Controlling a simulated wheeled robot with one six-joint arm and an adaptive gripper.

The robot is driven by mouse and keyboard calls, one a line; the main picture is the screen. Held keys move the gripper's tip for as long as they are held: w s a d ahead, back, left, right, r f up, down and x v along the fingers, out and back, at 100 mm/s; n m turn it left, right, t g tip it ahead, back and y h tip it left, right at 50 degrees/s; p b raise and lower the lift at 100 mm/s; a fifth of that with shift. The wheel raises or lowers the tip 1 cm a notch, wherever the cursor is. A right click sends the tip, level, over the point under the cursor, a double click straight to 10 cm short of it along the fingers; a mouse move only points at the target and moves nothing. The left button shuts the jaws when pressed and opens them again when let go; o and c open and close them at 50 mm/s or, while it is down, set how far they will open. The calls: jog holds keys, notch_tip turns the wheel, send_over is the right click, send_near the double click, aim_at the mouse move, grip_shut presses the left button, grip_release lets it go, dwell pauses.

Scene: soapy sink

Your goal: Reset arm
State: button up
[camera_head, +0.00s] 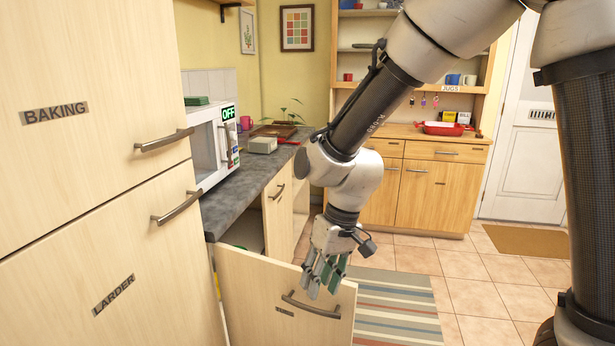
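My arm reaches down from the upper right across the middle of the view. My gripper (323,285) points downward, with its grey-green fingers spread apart and nothing seen between them. It hangs at the upper right part of a pale wooden cupboard front (250,285), which stands out from the counter. The gripper overlaps this front in the picture, above and right of its metal handle (310,306). I cannot tell whether the fingers touch it.
Tall cupboards marked BAKING (90,70) and LARDER (90,260) fill the left. A dark counter (245,200) holds a white microwave (207,145). A wooden dresser (435,190) stands behind. A striped rug (395,305) lies on the tiled floor (490,290), which is clear at right.

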jog(key=s+d+r+m+t+h, duration=0.1)
jog(key=d+r, duration=0.4)
jog(key=d, duration=0.6)
jog(key=s+d+r+m+t+h, duration=0.1)
jog(key=s+d+r+m+t, duration=0.1)
jog(key=s+d+r, duration=0.4)
jog(key=s+d+r+m+t, duration=0.2)
jog(key=d+r, duration=0.4)
jog(key=d, duration=1)
jog(key=shift+s+d+r+m+h, duration=0.2)
jog(key=shift+s+d+m+h, duration=0.15)
jog(key=shift+s+m, duration=0.3)
